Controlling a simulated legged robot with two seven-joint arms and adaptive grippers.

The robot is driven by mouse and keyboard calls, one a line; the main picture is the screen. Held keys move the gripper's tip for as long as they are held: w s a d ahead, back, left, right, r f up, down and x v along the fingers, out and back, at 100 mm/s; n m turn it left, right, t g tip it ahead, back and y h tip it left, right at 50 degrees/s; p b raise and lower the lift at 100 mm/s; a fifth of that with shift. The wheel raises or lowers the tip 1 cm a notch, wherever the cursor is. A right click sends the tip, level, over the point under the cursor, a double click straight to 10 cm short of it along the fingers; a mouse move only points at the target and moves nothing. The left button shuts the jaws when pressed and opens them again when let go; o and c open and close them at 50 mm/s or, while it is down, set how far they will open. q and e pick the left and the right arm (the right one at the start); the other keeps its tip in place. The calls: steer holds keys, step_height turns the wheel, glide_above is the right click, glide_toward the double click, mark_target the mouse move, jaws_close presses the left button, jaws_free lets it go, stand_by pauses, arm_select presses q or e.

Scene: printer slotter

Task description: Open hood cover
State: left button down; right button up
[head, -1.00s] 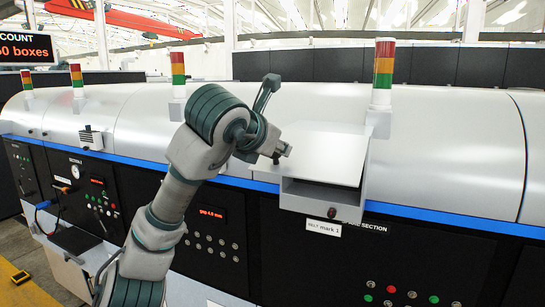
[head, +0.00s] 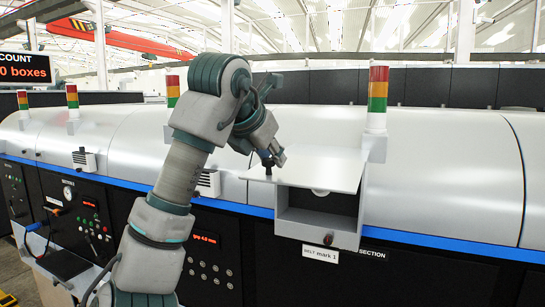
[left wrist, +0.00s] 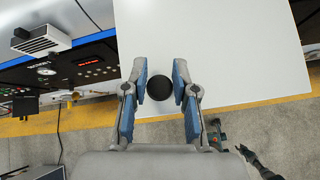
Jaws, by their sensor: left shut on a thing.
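The hood cover (head: 315,168) is a flat light-grey panel over a small box marked "mark 1" on the machine's front. It is raised at its front edge, so the dark inside of the box (head: 318,202) shows beneath it. My left gripper (head: 270,164) is at the cover's left front corner, shut on a dark round knob there. In the left wrist view the black knob (left wrist: 160,86) sits between the two blue-padded fingers, against the white cover (left wrist: 210,45). My right gripper is not in view.
A signal light (head: 377,98) stands just right and behind the cover. A blue strip (head: 420,231) runs along the machine below the rounded silver hoods (head: 450,165). Black control panels with buttons lie below. The space in front of the box is open.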

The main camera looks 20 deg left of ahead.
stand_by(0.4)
arm_select(q)
steer(key=c, duration=1)
jaws_free()
steer(key=shift+o, duration=0.5)
steer(key=shift+w+a, duration=0.2)
steer(key=shift+v, duration=1.5)
steer(key=shift+s+d, duration=0.1)
steer(key=shift+s, duration=0.85)
steer(key=s, duration=0.9)
steer(key=shift+s+a, duration=0.25)
steer(key=shift+s, duration=0.15)
steer(key=shift+s+f, duration=0.1)
steer(key=shift+f, duration=0.05)
